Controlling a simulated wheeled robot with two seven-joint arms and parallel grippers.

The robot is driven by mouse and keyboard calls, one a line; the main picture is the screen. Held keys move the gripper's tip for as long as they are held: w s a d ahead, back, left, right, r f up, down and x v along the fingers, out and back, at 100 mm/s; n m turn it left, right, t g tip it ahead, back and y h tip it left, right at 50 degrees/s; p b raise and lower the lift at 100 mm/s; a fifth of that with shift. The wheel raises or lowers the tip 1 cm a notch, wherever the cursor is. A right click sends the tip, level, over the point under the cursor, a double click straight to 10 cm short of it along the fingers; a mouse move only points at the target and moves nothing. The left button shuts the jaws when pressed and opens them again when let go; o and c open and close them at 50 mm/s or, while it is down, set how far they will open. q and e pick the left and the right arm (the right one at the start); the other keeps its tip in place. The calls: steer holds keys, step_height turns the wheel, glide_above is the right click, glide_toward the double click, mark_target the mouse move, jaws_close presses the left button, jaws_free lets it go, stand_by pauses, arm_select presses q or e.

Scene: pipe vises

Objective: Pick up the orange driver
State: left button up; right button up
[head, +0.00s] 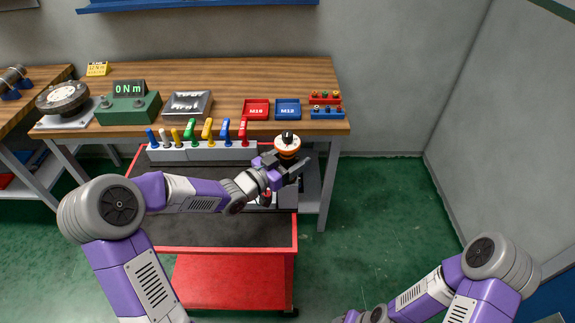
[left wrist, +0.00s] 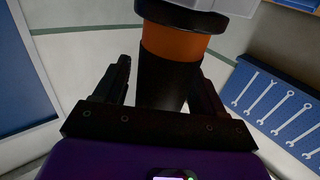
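The orange driver (head: 288,146) stands near the right end of the red cart, at the workbench's front edge. It has an orange band, a pale top with a dark tip, and a black lower body. My left gripper (head: 286,168) is at its black body, with a finger on either side. In the left wrist view the driver (left wrist: 165,75) rises between the two fingers (left wrist: 160,88). A thin gap shows beside the left finger; contact at the right finger is unclear. The driver's lower end is hidden. My right gripper is out of view; only my right arm shows at the lower right.
The red cart (head: 225,262) stands before the wooden workbench (head: 230,80). A rack (head: 205,154) of coloured tools is left of my left gripper. A torque tester (head: 129,105), red tray (head: 256,109) and blue tray (head: 288,109) are on the bench. Green floor (head: 385,200) is clear at right.

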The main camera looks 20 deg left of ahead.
arm_select(q)
steer(key=c, duration=1.2)
steer(key=shift+r, duration=0.1)
jaws_close()
step_height(320, 180, up, 18)
steer(key=p, duration=0.6)
steer(key=shift+d, duration=0.1)
